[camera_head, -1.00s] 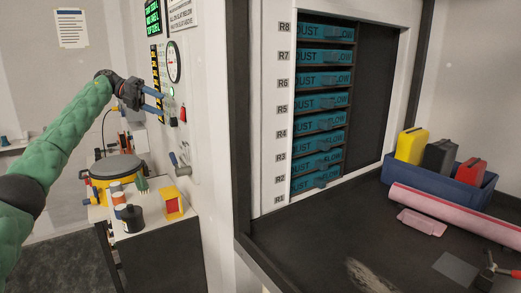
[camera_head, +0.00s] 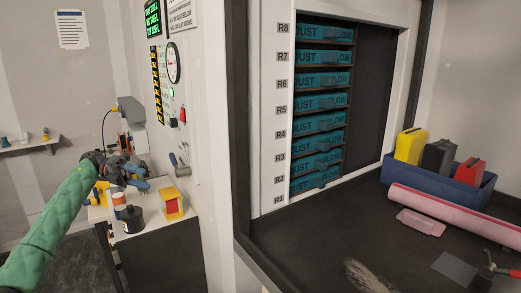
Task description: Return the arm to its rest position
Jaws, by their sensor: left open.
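My left gripper (camera_head: 140,185) is at the end of my green-sleeved left arm, at the left of the head view. It is low, in front of the small white side table (camera_head: 160,222), and hides part of what stands there. Its blue fingers look apart, with nothing visible between them. The control panel (camera_head: 178,140) is to its right, with a gauge, a green light, a red control and a lever; the gripper is clear of these. My right gripper is not in view.
A black spool-like jar (camera_head: 132,220) and a yellow-red block (camera_head: 172,204) stand on the side table near the gripper. Rack slots with blue cassettes (camera_head: 322,103) fill the cabinet. A blue bin (camera_head: 440,184) and pink roll (camera_head: 450,212) lie on the dark bench.

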